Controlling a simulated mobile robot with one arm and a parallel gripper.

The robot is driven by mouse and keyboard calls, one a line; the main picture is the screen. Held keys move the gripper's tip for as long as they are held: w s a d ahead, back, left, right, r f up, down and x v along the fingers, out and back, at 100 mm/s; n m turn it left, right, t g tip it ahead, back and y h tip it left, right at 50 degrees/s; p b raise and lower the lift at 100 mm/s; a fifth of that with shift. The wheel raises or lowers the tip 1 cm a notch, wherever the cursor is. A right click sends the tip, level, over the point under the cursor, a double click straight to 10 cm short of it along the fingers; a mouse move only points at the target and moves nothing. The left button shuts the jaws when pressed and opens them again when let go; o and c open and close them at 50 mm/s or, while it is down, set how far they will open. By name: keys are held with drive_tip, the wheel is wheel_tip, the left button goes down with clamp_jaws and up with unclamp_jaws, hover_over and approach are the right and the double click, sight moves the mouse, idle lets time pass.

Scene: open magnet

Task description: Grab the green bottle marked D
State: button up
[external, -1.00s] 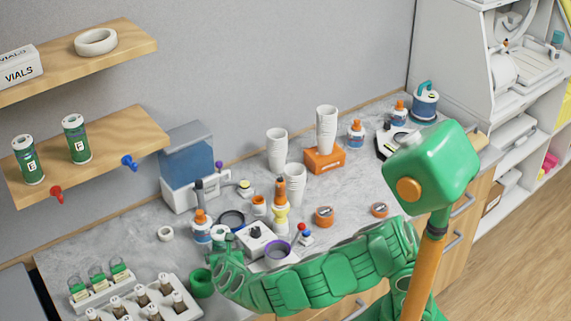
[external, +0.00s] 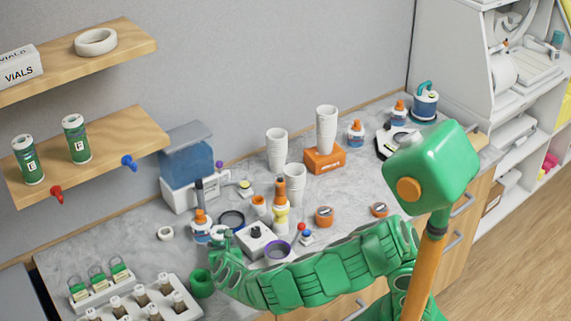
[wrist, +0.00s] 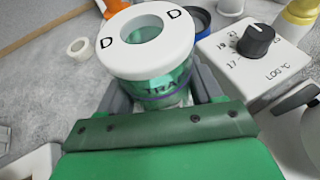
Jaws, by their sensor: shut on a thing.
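The green bottle marked D (wrist: 160,84) stands between the fingers of my gripper (wrist: 165,108) in the wrist view. Its white ring-shaped cap (wrist: 112,57) carries two black letters D. The fingers are closed on both sides of the bottle body. The lower part of the bottle is hidden by my gripper. I cannot tell whether the bottle's base touches the counter.
A white hot plate with a dial (wrist: 256,42) stands close at the right. A blue-labelled bottle with an orange top (external: 200,230) stands just behind. A white ring (wrist: 79,46) lies on the counter.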

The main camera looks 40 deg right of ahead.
drive_tip(key=shift+c, duration=0.8)
